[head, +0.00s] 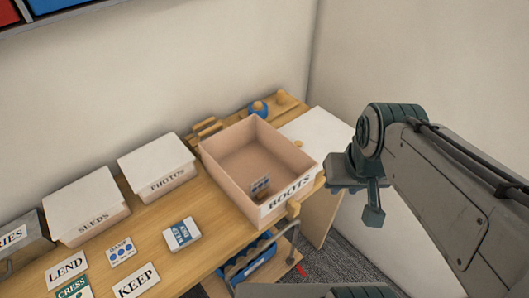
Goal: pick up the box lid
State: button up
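A white flat panel that looks like the box lid (318,130) lies at the right end of the wooden table, just behind and right of an open box (222,172). The box is pinkish-tan, and its front label seems to read ROOTS or BOOTS. A small dotted card lies inside it. Two closed boxes also wear white lids: SEEDS (78,202) and PHOTOS (154,160). My gripper (373,212) hangs to the right of the open box and in front of the lid, apart from the box. One finger shows clearly; its opening and anything between the fingers are hidden.
A blue object (258,108) sits behind the open box. Walls close the back and right. A blue rack stands below the front edge.

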aim_at(319, 132)
jog(key=k, duration=0.5)
jog(key=z, duration=1.9)
jog(key=i, duration=1.05)
jog(key=u, duration=2.95)
jog(key=i, duration=0.5)
jog(key=z, duration=0.05)
